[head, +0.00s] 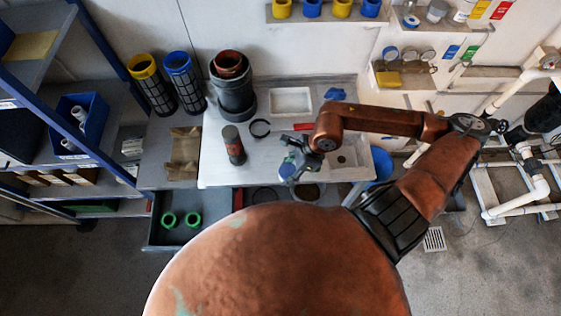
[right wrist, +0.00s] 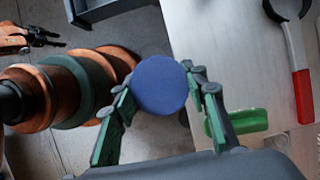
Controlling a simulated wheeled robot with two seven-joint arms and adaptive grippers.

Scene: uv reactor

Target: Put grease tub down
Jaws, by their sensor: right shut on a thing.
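The grease tub (right wrist: 160,85) shows in the right wrist view as a round blue lid between the green-padded fingers. My right gripper (right wrist: 155,92) is shut on it. In the head view my right gripper (head: 292,172) is over the front part of the white worktop (head: 222,178), and the tub (head: 286,170) is mostly hidden by the fingers. In the right wrist view the tub overlaps the worktop's edge; its height above the surface is unclear. A copper and dark gripper, seemingly my left one (right wrist: 30,38), shows at the upper left, its jaw opening unclear.
A dark cylinder (head: 233,146) with a reddish end and a black ring (head: 260,128) are left of the gripper. A red-handled tool (right wrist: 302,95) lies on the worktop. A white tray (head: 291,101) stands behind. An open drawer (head: 190,237) holds green rings.

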